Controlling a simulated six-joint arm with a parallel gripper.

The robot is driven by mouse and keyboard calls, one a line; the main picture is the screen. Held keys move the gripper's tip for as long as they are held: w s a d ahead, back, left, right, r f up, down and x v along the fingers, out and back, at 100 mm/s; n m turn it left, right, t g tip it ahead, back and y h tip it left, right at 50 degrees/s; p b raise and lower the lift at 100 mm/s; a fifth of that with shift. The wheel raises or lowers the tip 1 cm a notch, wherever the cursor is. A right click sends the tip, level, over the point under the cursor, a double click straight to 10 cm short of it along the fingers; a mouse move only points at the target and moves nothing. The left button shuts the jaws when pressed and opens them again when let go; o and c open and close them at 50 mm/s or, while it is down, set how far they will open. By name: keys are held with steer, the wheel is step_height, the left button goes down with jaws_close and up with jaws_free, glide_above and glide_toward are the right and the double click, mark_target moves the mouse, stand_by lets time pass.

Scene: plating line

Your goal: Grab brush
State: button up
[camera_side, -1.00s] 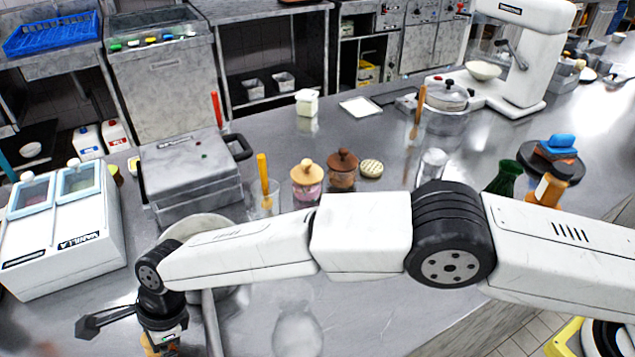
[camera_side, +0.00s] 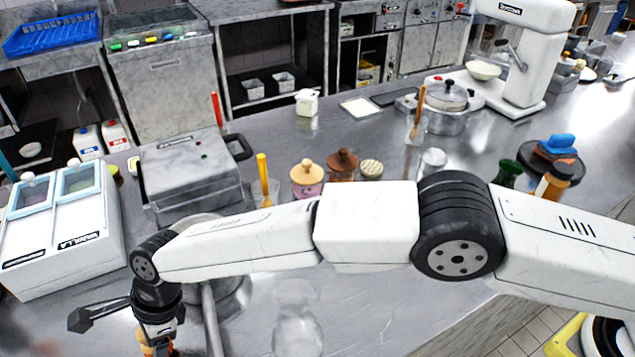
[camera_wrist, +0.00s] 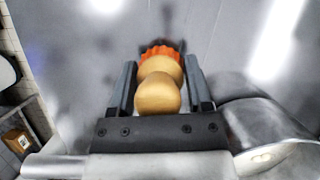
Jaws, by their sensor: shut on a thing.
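The brush (camera_wrist: 158,92) has a rounded pale wooden handle and an orange-red ridged end. In the wrist view it sits between the two dark fingers of my gripper (camera_wrist: 160,78), which is shut on it. The orange-red end is beyond the fingers, over the grey metal surface. In the side view my gripper (camera_side: 156,344) is at the bottom left, pointing down, with a bit of orange and tan showing at it. The lower part of the gripper and brush is cut off by the frame's edge there.
A white ice-cream unit (camera_side: 65,240) stands to the left of my gripper. A grey press (camera_side: 188,170) and a round metal bowl (camera_side: 235,300) are behind and beside my arm. A clear glass vessel (camera_side: 297,325) stands right of it. Jars and a pot (camera_side: 447,110) stand further back.

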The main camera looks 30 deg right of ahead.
step_height(320, 180, up, 8)
steer(key=shift+r, duration=0.1)
stand_by(0.4)
stand_by(0.4)
